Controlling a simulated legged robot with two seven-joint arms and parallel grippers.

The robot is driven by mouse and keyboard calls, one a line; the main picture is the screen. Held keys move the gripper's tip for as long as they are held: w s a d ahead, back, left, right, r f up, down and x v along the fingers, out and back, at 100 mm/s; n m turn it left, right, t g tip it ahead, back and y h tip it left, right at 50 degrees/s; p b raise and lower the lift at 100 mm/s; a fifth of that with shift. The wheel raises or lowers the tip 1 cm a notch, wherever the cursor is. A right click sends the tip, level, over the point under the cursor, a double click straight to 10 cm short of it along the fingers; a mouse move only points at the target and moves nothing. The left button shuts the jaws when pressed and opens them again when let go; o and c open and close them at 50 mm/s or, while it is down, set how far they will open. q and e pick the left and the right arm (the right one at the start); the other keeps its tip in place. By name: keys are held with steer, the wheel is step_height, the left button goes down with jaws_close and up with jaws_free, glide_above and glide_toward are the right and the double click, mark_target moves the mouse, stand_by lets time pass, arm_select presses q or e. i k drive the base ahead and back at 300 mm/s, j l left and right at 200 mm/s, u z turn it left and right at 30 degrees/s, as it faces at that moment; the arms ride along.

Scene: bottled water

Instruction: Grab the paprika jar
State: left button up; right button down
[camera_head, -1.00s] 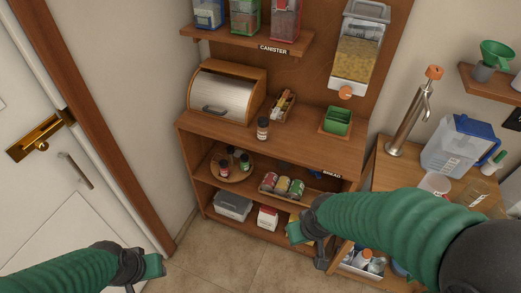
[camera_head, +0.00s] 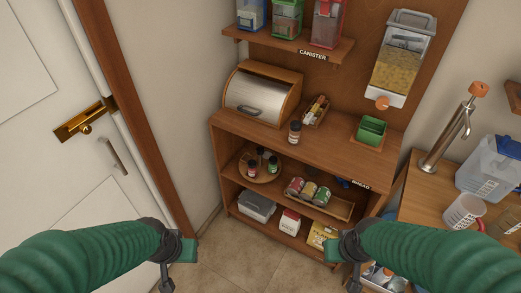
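Several more small jars stand on a round wooden tray on the shelf below, one with a red label (camera_head: 252,167) and one with a green label (camera_head: 273,164). The labels are too small to read, so I cannot tell which jar is paprika. My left gripper (camera_head: 180,250) is low, left of the shelf unit. My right gripper (camera_head: 346,248) is in front of its lower right part. Neither touches a jar; finger openings are unclear.
The bread box (camera_head: 258,97), a small snack tray (camera_head: 315,111) and a green container (camera_head: 371,131) share the top board. Cans (camera_head: 308,190) lie on the middle shelf. A door (camera_head: 50,130) is at left; a side counter (camera_head: 425,195) with a tap is at right.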

mark_target(252, 164)
steer(key=i+j, duration=0.25)
steer(key=i, duration=0.15)
steer(key=i+j+u, duration=0.1)
steer(key=i+j, duration=0.4)
steer(key=i, duration=0.3)
